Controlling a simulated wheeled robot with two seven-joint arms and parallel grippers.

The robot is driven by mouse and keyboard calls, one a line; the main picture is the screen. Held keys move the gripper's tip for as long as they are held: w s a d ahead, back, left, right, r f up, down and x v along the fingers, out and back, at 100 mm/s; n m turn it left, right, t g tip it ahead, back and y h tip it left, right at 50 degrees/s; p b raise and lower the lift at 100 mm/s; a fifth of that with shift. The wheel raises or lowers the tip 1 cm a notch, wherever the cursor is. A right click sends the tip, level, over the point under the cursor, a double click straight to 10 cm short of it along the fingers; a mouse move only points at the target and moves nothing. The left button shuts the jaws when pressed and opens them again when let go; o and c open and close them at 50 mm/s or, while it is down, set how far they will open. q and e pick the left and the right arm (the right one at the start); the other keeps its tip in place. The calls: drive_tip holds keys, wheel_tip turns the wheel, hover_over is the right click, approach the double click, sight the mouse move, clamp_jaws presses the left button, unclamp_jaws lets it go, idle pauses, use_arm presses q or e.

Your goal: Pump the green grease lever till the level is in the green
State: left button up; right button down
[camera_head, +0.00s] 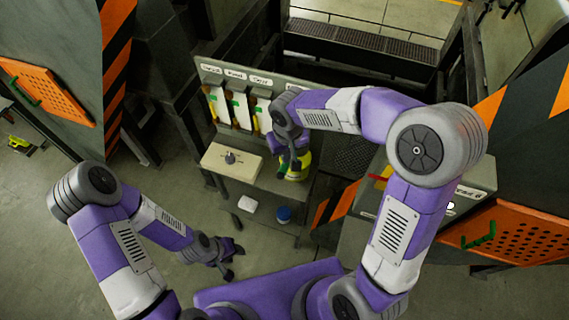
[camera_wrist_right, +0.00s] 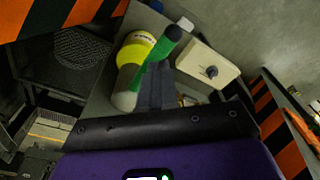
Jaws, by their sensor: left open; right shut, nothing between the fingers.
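The green lever (camera_wrist_right: 158,62) shows in the right wrist view, slanting across a yellow and grey cylinder (camera_wrist_right: 134,52). The yellow cylinder (camera_head: 299,168) stands on the bench in the head view, partly hidden by my right gripper. My right gripper (camera_head: 291,166) is shut and empty. Its fingers (camera_wrist_right: 157,78) are right beside the lever; I cannot tell if they touch it. The labels and levels are too small to read surely. My left gripper (camera_head: 231,256) is open and empty, low in front of the bench.
A cream box with a dark knob (camera_head: 230,162) sits on the bench left of the cylinder. Orange perforated guards (camera_head: 50,90) stand at both sides. Floor at left front is clear.

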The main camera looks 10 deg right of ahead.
sight(285, 166)
drive_tip(key=shift+w+f+b, duration=0.2)
drive_tip(key=shift+f+b, duration=0.65)
drive_tip(key=shift+f, duration=1.15)
